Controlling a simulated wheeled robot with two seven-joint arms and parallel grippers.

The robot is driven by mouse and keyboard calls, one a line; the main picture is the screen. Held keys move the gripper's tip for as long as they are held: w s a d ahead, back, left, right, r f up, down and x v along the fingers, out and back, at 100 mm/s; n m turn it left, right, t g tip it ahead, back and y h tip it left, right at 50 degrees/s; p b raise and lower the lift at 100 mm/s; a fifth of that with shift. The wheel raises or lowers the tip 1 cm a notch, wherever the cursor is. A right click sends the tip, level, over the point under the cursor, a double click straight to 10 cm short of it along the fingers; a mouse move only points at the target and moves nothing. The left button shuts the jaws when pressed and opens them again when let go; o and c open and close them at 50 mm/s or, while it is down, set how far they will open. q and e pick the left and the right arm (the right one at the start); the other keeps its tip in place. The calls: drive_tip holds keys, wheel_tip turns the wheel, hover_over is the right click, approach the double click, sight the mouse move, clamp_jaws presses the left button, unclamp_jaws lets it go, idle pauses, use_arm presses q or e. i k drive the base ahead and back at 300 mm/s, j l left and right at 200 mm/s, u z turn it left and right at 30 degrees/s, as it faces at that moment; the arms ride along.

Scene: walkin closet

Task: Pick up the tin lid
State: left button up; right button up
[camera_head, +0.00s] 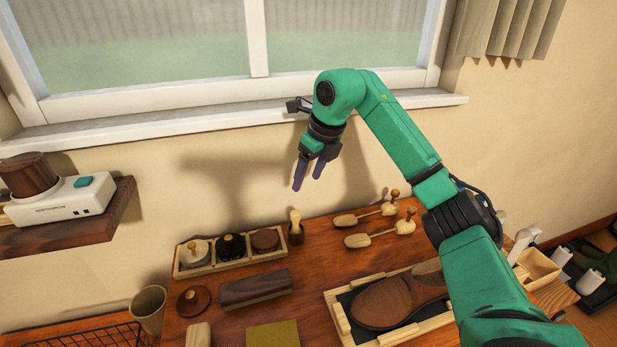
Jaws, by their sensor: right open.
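A round brown lid with a small knob (193,301) lies on the wooden table at the left front; it looks like the tin lid. Behind it, a wooden tray (222,266) holds a cream tin (194,252) and a black tin (231,245), both with knobs on top. It also holds a brown tin (265,240) with no knob. My right gripper (308,180) is open and empty, pointing down in the air in front of the wall, above and to the right of the tray and lid. My left gripper is out of view.
A dark brush or block (255,288) lies right of the lid, a beige cup (149,308) left of it. A small upright brush (296,228) stands by the tray. A shelf (75,228) and windowsill (215,118) jut out.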

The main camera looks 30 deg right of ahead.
sight(195, 300)
drive_tip(key=k+j, duration=1.1)
drive_tip(key=k, duration=0.2)
